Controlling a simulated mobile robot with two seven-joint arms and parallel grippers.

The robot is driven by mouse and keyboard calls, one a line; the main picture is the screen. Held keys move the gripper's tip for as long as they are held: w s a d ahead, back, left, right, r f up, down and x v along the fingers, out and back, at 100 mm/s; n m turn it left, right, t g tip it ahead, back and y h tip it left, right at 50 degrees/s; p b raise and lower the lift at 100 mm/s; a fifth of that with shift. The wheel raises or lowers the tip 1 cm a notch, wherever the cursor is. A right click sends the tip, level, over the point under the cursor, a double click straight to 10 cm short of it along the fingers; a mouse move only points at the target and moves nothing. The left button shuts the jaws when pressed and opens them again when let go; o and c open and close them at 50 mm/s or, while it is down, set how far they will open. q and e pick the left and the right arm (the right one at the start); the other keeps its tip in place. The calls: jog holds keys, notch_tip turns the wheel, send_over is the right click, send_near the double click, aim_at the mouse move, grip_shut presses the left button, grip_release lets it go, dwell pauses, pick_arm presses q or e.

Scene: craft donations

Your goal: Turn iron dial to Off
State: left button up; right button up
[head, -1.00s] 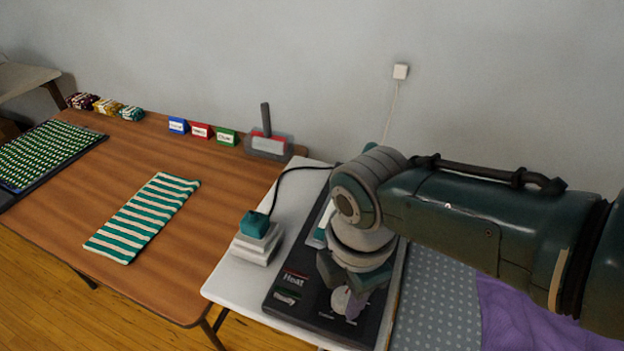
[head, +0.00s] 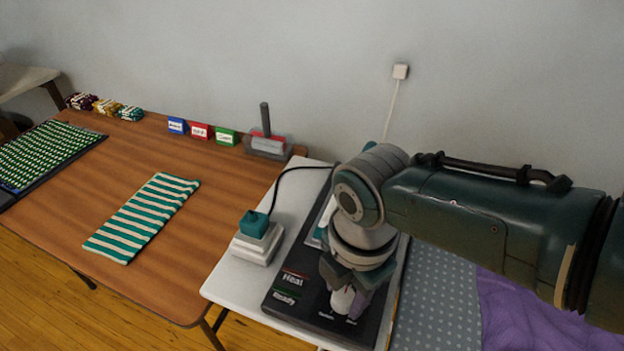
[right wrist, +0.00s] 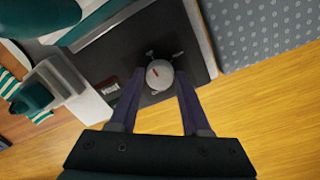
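The iron dial (right wrist: 163,80) is a round pale grey knob with a short red mark, set in the dark control panel (right wrist: 198,62). In the head view the dial (head: 343,299) is partly covered by my right gripper (head: 350,303). In the right wrist view my right gripper (right wrist: 160,75) is open, with one purple finger on each side of the dial. Small gaps show between fingers and knob; contact cannot be told. Small labels surround the dial but are too blurred to read. My left gripper is in neither view.
The panel also carries Heat and Ready indicators (head: 290,287). A teal block on white blocks (head: 257,241) stands at its left, with a black cord. A brown table (head: 165,235) holds a striped cloth (head: 146,217). A dotted grey surface (head: 437,300) lies to the right.

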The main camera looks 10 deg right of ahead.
aim_at(347, 300)
jog(key=o, duration=0.3)
jog(key=shift+o, duration=0.2)
notch_tip(347, 300, up, 10)
jog(key=p, duration=0.5)
jog(key=shift+s, duration=0.3)
jog(key=shift+d, duration=0.1)
